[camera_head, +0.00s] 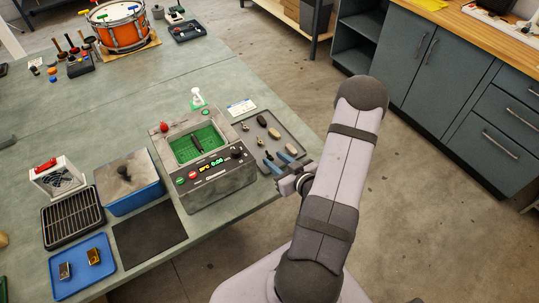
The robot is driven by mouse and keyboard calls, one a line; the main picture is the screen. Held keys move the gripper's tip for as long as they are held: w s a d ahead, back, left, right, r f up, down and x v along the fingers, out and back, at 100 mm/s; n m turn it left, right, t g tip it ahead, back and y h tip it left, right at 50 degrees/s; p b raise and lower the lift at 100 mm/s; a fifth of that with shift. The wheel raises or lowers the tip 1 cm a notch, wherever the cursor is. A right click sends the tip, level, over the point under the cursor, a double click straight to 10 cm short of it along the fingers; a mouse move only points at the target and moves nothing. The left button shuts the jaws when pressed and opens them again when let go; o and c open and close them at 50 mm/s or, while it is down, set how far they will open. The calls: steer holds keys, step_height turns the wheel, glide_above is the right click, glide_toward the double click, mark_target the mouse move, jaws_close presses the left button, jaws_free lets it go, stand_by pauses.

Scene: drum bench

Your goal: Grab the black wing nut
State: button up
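A small dark piece (268,155), which looks like the black wing nut, lies on the grey tray (300,136) right of the washer box; it is too small to be sure of its shape. My gripper (273,161) reaches in over the tray's near edge from the right. Its two blue fingers are apart, with a gap between them. The dark piece is at the fingertips. I cannot tell whether it is touched or how high the fingers are. Two brassy small pieces, one farther (244,127) and one nearer (257,139), lie in a row with it.
Dark and brown oval blocks (275,133) lie on the tray's right side. The grey washer box (218,190) with a green basin stands left of my gripper. A blue bin (129,187), a black mat (150,235) and a blue tray (82,279) are farther left.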

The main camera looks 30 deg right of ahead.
mark_target(271, 156)
steer(key=shift+p+x, duration=0.55)
steer(key=shift+x, duration=1.25)
jaws_close()
steer(key=shift+r, duration=0.2)
steer(key=shift+r+b, duration=0.65)
steer(key=shift+r, duration=4.15)
